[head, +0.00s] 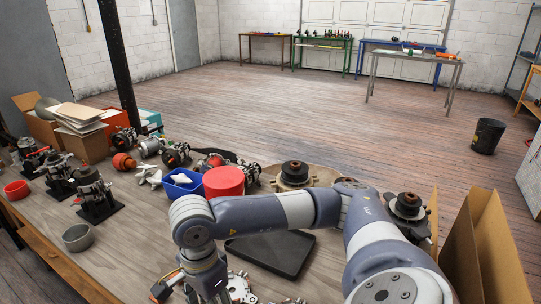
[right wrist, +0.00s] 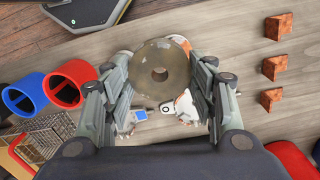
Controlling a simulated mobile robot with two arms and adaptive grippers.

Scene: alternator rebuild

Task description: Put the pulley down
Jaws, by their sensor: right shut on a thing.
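The pulley (right wrist: 150,60), a dull brownish-yellow disc with a round hole in its middle, is between the two fingers of my right gripper (right wrist: 158,88) in the right wrist view. The fingers are shut on its left and right edges. It faces the camera and covers part of the bench and small parts below it; its height above the bench cannot be told. In the head view my right gripper (head: 208,282) is at the bottom edge, its fingertips cut off, and the pulley does not show there. My left gripper is not in view.
A black tray (head: 268,255) lies on the bench (head: 128,250) behind my arm. Red and blue cups (right wrist: 65,92) and rusty wedges (right wrist: 272,68) flank the pulley. A meter (right wrist: 128,117) lies beneath. Bare wood shows right of the pulley.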

